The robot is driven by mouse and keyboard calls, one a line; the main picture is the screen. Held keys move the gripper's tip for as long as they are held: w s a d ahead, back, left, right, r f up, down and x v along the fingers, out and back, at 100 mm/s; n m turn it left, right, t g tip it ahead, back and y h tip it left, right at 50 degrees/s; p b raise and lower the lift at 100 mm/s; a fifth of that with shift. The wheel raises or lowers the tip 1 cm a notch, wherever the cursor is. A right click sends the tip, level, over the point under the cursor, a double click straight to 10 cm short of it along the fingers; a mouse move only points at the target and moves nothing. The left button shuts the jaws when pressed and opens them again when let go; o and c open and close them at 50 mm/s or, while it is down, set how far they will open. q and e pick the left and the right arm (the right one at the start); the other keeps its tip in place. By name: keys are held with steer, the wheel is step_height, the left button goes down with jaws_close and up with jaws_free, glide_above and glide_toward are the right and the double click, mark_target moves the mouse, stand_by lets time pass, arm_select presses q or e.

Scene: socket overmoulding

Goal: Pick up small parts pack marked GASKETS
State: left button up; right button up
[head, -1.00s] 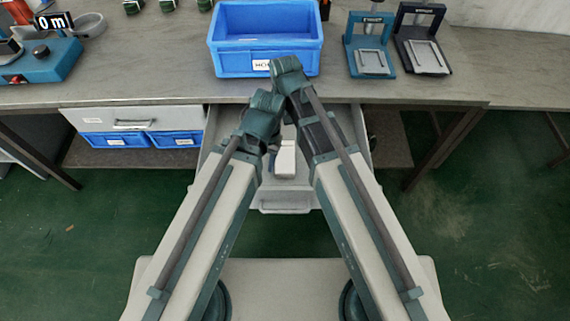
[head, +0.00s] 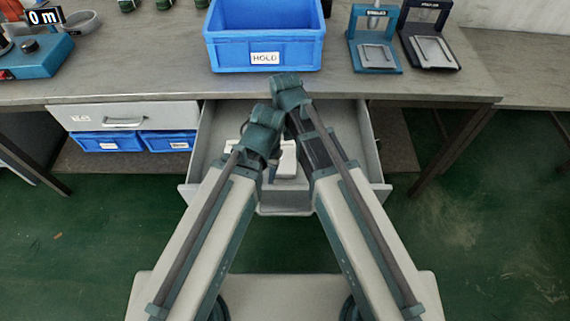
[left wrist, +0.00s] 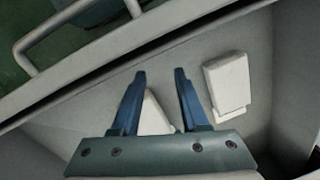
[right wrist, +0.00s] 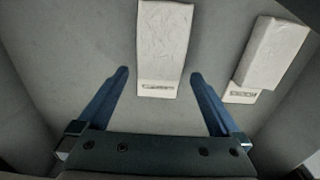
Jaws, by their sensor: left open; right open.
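Two white packs lie in the open grey drawer. In the head view one white pack (head: 288,158) shows beside my left gripper, and part of another (head: 230,146) shows left of the arm. In the left wrist view one pack (left wrist: 154,115) shows between the fingers of my open left gripper (left wrist: 160,73), partly hidden by the gripper. Another pack (left wrist: 228,83) lies to the right. In the right wrist view a pack (right wrist: 163,45) lies ahead of my open right gripper (right wrist: 159,74), with a second (right wrist: 268,55) to the right. Their small labels are unreadable, so I cannot tell which is GASKETS.
The drawer's walls (head: 375,150) stand close around both grippers. A blue bin marked HOLD (head: 264,40) stands on the bench above. Two small presses (head: 375,55) stand to its right. A closed drawer (head: 122,117) and blue bins (head: 105,141) are at left.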

mark_target(285, 152)
arm_select(q)
step_height(285, 152, down, 3)
steer(key=shift+f+b, duration=0.15)
steer(key=shift+b, duration=1)
arm_select(e)
step_height(285, 152, down, 3)
steer(key=shift+s+f, duration=0.1)
steer(key=c, duration=1.1)
arm_select(q)
step_height(285, 152, up, 2)
steer(key=shift+p, duration=1)
arm_select(e)
step_height(285, 152, up, 2)
arm_select(q)
steer(key=shift+r+p, duration=0.95)
arm_select(e)
steer(key=shift+r, duration=0.95)
steer(key=w+d, duration=0.1)
steer(key=d, duration=0.4)
steer(key=w+d, duration=0.2)
steer(key=d, duration=0.4)
steer(key=w+d, duration=0.2)
steer(key=d, duration=0.4)
steer(key=shift+d+f, duration=0.1)
steer(key=shift+d, duration=0.1)
